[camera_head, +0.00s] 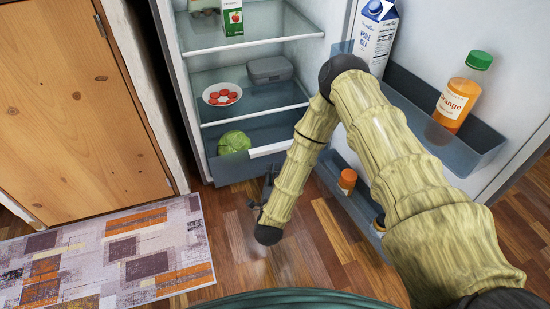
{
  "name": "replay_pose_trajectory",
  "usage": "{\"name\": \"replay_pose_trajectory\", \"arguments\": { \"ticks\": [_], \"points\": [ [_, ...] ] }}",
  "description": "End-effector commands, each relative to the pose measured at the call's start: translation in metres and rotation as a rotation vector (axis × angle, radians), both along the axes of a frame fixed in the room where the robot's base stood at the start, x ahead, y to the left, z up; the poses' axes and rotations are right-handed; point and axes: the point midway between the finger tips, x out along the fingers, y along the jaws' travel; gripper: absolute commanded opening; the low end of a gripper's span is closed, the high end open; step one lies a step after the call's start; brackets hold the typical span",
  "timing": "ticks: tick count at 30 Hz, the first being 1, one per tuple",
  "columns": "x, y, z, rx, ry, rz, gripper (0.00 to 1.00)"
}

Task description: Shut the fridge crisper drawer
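The crisper drawer (231,168) is at the bottom of the open fridge, a dark translucent bin with a pale bar (268,151) along its upper front edge. It appears pulled out some way; how far is hard to tell. A green cabbage (234,142) lies in it. My arm crosses in front of the fridge and covers the drawer's right part. My gripper (266,191) is small and dark, low in front of the drawer and mostly hidden behind my arm's last link. I cannot tell whether it touches the drawer or how its fingers stand.
The fridge door (502,45) stands open at right, its bins holding a milk carton (377,32), a juice bottle (457,102) and an orange-capped jar (347,180). Shelves hold a plate of red slices (222,94) and a grey box (270,69). A wooden cabinet (75,100) and rug (115,255) are left.

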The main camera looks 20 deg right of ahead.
Motion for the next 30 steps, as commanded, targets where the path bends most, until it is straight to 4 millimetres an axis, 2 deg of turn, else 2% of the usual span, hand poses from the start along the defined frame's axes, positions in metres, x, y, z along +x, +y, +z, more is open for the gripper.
{"name": "replay_pose_trajectory", "arguments": {
  "ticks": [9, 15, 21, 30],
  "points": [
    [0.049, -0.018, -0.003, -0.002, -0.002, 0.000, 0.39],
    [0.073, -0.027, -0.002, 0.000, -0.001, 0.000, 0.39],
    [0.084, -0.032, -0.001, -0.001, 0.001, 0.000, 0.39],
    [0.086, -0.032, 0.000, -0.001, 0.001, 0.000, 0.39]
  ]
}}
